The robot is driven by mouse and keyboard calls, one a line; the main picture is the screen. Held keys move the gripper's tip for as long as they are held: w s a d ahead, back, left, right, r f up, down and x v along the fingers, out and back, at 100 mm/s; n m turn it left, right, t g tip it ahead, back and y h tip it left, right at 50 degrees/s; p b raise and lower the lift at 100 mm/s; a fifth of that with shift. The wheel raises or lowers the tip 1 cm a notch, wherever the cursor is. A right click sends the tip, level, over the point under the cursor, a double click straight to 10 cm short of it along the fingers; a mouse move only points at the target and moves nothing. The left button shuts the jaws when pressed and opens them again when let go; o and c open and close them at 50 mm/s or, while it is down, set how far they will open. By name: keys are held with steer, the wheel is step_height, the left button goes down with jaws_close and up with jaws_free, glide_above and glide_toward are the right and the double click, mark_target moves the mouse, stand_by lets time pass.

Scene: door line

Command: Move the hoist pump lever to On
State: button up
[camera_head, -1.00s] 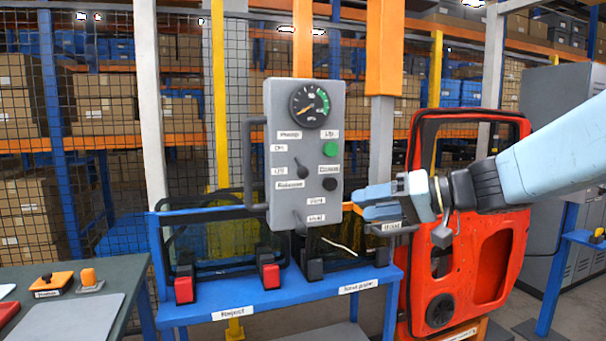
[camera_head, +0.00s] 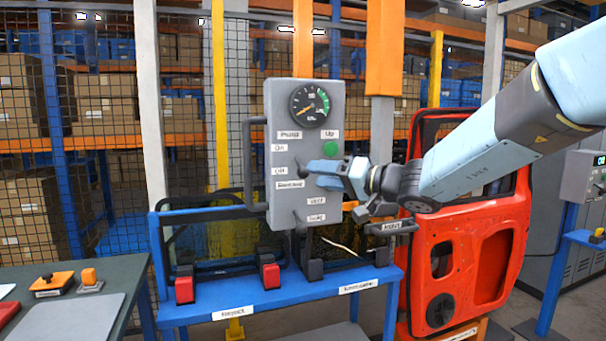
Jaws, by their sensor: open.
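The grey hoist control box (camera_head: 277,107) hangs in the middle of the view. Its small dark pump lever (camera_head: 301,170) is on the left of the face, beside the On label (camera_head: 280,148) above and the Off label (camera_head: 280,171). The lever seems to point up and slightly left; its exact setting is too small to tell. My gripper (camera_head: 313,173) is open in front of the box, just right of the lever. Its light blue fingers point left, and I cannot tell whether they touch the lever. My gripper hides the black button below the green one.
A gauge (camera_head: 310,105) and a green button (camera_head: 331,149) are on the box. A second lever (camera_head: 300,220) is low on it. A blue rack (camera_head: 240,305) with red clamps stands below. An orange-red door (camera_head: 490,270) stands to the right.

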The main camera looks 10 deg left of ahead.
mark_target(303, 170)
steer(key=shift+x, duration=2.65)
jaws_close()
steer(key=shift+a, duration=0.1)
